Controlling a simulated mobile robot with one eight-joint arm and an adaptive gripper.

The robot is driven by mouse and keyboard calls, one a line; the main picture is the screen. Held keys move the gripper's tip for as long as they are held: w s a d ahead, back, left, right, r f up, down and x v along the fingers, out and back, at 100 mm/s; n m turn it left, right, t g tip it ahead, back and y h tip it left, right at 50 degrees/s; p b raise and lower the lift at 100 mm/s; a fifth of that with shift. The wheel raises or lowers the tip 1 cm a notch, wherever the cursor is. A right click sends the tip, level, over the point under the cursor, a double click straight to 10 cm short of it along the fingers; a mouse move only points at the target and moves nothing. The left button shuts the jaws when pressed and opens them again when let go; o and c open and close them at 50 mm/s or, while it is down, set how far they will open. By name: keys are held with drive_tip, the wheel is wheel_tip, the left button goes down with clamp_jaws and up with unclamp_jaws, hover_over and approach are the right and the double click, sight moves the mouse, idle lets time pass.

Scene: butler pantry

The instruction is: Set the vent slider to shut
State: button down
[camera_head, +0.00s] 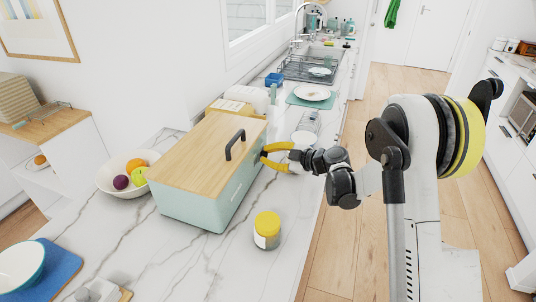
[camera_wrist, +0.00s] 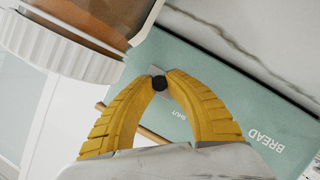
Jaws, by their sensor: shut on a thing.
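The bread bin (camera_head: 196,203) is pale green with a wooden lid and a dark handle, standing on the marble counter. Its green wall, lettered BREAD, also shows in the wrist view (camera_wrist: 222,98). The vent slider's small dark knob (camera_wrist: 159,83) is between my gripper's yellow fingertips, beside a light plate printed SHUT (camera_wrist: 178,115). My gripper (camera_head: 263,158) is shut on this knob at the bin's right end. The fingers cover part of the plate, and I cannot tell the slider's exact setting. The knob is hidden in the head view.
A yellow-lidded jar (camera_head: 267,231) stands in front of the bin. A fruit bowl (camera_head: 108,181) is to its left. In the wrist view, a container with a white ribbed lid (camera_wrist: 60,48) is close to my left finger.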

sight(256, 162)
drive_tip(key=s, duration=0.1)
drive_tip(key=s+a, duration=0.1)
drive_tip(key=s, duration=0.2)
drive_tip(key=shift+a+b, duration=0.35)
drive_tip(key=shift+s, duration=0.1)
drive_tip(key=c, duration=1.3)
unclamp_jaws()
drive_tip(key=shift+s, duration=0.1)
drive_tip(key=shift+d, duration=0.15)
drive_tip(key=v, duration=1.1)
drive_tip(key=shift+s+d+r, duration=0.15)
drive_tip(key=shift+d, duration=0.05)
